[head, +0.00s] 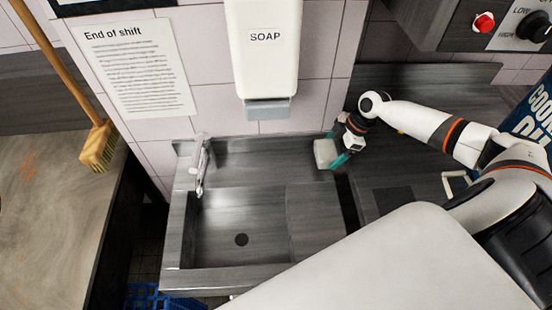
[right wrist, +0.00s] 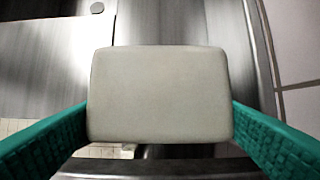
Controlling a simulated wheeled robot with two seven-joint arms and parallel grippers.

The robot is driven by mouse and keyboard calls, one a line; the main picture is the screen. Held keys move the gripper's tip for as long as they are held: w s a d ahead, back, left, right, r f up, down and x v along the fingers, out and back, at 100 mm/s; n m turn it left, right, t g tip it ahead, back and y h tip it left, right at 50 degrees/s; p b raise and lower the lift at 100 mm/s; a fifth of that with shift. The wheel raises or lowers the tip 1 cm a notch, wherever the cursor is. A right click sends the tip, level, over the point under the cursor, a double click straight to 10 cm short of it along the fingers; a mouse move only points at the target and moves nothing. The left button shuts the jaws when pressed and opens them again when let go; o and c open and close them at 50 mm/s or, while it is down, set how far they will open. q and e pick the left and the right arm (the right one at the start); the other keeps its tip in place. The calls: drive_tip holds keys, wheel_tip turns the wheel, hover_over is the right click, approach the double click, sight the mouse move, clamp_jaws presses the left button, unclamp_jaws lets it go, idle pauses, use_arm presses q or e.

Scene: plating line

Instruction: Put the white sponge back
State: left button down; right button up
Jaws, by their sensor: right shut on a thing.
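The white sponge (head: 325,153) is a pale block at the back right corner of the metal sink (head: 240,215) in the head view. My right gripper (head: 338,158) is shut on it, with teal fingers on its sides. In the right wrist view the sponge (right wrist: 160,95) fills the middle, between the two teal fingers of the right gripper (right wrist: 160,125). It is over or near the sink's back right edge; I cannot tell whether it touches the metal. My left gripper is not in view.
A tap (head: 201,165) stands at the sink's left side. A soap dispenser (head: 265,50) hangs on the tiled wall above. A broom (head: 98,145) leans at the left by a counter (head: 50,210). A blue container (head: 533,115) stands at the far right.

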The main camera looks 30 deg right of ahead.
hover_over(271, 168)
drive_tip(key=d, duration=0.1)
drive_tip(key=shift+s+d+b, duration=0.15)
drive_tip(key=shift+s+b, duration=0.1)
drive_tip(key=shift+b, duration=0.1)
wheel_tip(271, 168, down, 4)
drive_tip(key=b, duration=0.3)
drive_tip(key=shift+r, duration=0.25)
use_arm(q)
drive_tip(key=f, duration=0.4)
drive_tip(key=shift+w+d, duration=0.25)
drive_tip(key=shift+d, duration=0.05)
use_arm(e)
drive_tip(key=o, duration=0.6)
drive_tip(key=shift+d+r, duration=0.1)
use_arm(q)
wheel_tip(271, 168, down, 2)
drive_tip(key=b, duration=0.2)
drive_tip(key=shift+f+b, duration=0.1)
drive_tip(key=shift+b, duration=0.2)
use_arm(e)
drive_tip(key=v, duration=1.1)
drive_tip(key=shift+s+r, duration=0.15)
drive_tip(key=shift+r, duration=0.25)
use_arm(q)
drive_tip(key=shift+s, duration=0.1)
use_arm(e)
drive_tip(key=shift+d, duration=0.1)
